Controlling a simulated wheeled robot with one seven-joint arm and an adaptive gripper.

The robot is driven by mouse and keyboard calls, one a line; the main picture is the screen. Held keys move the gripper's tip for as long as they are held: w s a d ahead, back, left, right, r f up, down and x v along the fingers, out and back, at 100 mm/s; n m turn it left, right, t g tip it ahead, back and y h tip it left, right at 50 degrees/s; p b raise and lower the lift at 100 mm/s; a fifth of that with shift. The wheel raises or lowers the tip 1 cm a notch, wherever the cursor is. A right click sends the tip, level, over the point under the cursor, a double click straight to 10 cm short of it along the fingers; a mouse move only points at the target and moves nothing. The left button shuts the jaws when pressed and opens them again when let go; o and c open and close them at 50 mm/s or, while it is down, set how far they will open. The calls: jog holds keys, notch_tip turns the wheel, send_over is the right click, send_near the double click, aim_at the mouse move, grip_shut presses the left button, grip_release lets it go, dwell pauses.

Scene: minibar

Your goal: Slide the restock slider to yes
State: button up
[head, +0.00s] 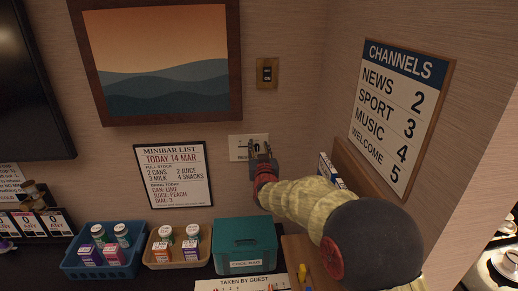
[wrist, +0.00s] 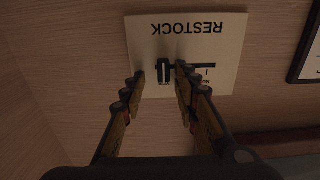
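The restock slider is a cream plate (head: 236,148) on the back wall, partly hidden behind my gripper in the head view. In the wrist view the plate (wrist: 225,50) appears upside down, marked RESTOCK. Its black knob (wrist: 163,70) sits at the left end of a short track in that view. The small end labels are too blurred to read surely. My gripper (head: 263,150) is in front of the plate. In the wrist view its fingers (wrist: 161,73) are open, with the knob appearing between the tips, closer to the left one. Contact cannot be told.
A wall switch (head: 267,73) and a framed picture (head: 165,60) are above. A minibar list (head: 174,174) hangs to the left. A blue crate (head: 85,268), a tan tray (head: 160,264) and a teal box (head: 245,243) stand below. The channels board (head: 400,110) is on the right wall.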

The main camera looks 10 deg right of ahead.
jog(key=s, duration=1.2)
